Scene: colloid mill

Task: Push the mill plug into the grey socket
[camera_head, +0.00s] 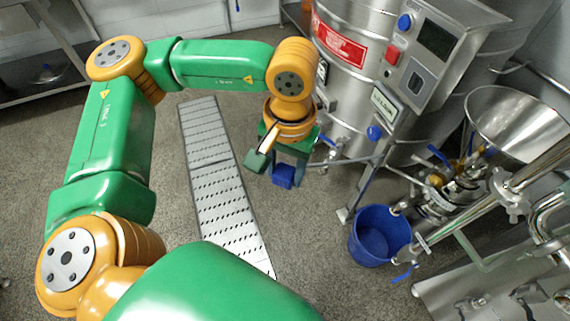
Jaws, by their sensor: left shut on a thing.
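My left arm comes in from the left, and its gripper (277,170) points down over the floor, left of the steel tank. It is shut on a small blue block (283,176), which looks like the mill plug. The block hangs between the fingers, above the floor and apart from the machine. Its pins and cable cannot be made out. The grey socket cannot be told for sure; a small grey fitting (415,83) shows on the control box, right of the gripper and apart from it. My right gripper is not in view.
The control box (437,38) has blue and red buttons and stands by the steel tank (352,92). A drain grate (225,190) crosses the open floor.

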